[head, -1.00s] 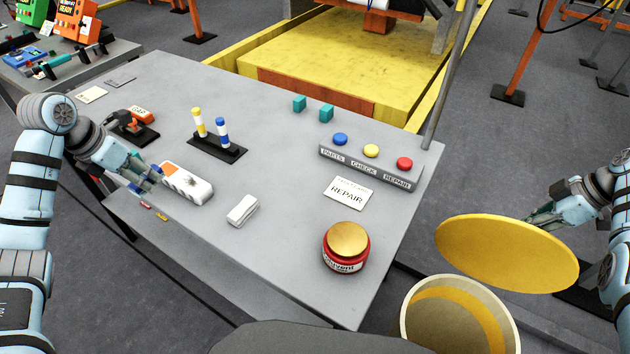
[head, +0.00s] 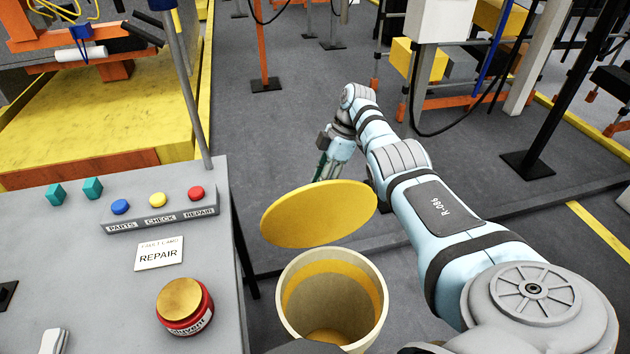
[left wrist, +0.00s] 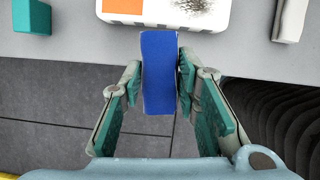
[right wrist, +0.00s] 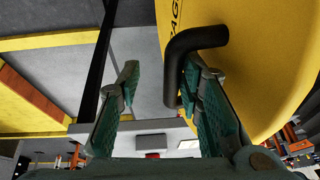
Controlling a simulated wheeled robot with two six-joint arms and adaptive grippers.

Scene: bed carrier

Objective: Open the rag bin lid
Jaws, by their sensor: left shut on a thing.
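The rag bin (head: 372,312) stands at the table's right side with its mouth uncovered. Its round yellow lid (head: 320,214) is tilted up above the bin's far rim; the lid also fills the right of the right wrist view (right wrist: 270,60). My right gripper (right wrist: 165,85) is open, with one finger beside or inside the lid's black handle (right wrist: 178,58); the other finger is apart from it. In the head view its fingers are partly hidden behind the lid. My left gripper (left wrist: 158,85) is shut on a blue block (left wrist: 158,75), outside the head view.
The grey table (head: 110,290) holds a red jar with a gold lid (head: 184,303), a REPAIR card (head: 159,254) and a button panel (head: 160,212). A pole rises at its far corner. Floor beyond the bin is clear up to the orange-legged stands.

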